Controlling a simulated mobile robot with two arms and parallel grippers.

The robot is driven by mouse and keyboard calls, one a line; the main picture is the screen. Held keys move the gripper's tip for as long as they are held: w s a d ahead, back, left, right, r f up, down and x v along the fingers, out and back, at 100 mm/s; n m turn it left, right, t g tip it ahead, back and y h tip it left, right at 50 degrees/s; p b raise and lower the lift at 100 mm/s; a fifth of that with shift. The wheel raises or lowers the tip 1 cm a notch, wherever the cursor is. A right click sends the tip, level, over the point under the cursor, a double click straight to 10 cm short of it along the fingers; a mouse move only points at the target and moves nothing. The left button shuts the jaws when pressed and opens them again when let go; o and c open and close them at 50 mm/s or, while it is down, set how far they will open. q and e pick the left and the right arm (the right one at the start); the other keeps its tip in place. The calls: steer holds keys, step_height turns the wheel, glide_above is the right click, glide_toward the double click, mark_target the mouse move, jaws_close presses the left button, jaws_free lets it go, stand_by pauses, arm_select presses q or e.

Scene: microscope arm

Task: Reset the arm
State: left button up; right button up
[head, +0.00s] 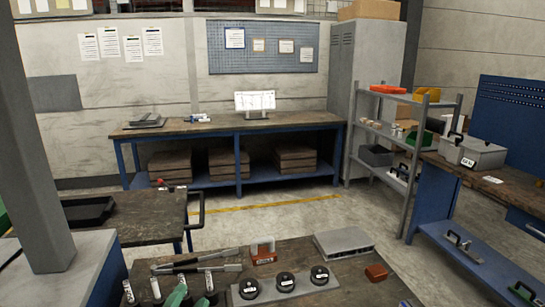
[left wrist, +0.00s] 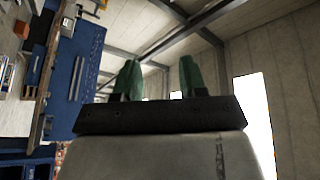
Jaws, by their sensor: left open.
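My left gripper (head: 190,299) shows its two green fingers at the bottom edge of the head view, over the front of the near table (head: 330,287). In the left wrist view the green fingers (left wrist: 160,80) stand apart with nothing between them. Behind them are ceiling beams and a pale wall, so that camera looks up and sideways. My right gripper is in neither view. I cannot make out a microscope in these frames.
On the near table are a plate (head: 300,292) with three black round pieces, an orange padlock-like item (head: 263,258), a grey box (head: 343,243), a red-brown block (head: 377,272) and long-handled tools (head: 195,267). The floor (head: 290,215) beyond is clear.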

arm_select(q)
steer(key=s+a+f+n+g+y, duration=0.4)
steer(key=a+f+n+y, duration=0.1)
steer(key=f+n+y, duration=0.15)
steer(key=s+f+n+g, duration=0.2)
steer(key=s+f+g, duration=0.45)
steer(key=s, duration=0.35)
steer(key=s+f+n+g, duration=0.3)
steer(key=s+f+g, duration=0.35)
steer(key=s, duration=0.25)
step_height(320, 180, down, 27)
steer(key=s, duration=0.2)
steer(key=s+a+f+g, duration=0.2)
steer(key=s+a+f, duration=0.1)
steer(key=s+f, duration=1.2)
steer(key=shift+s+f+m, duration=0.2)
steer(key=shift+s+m, duration=0.1)
steer(key=shift+m, duration=0.15)
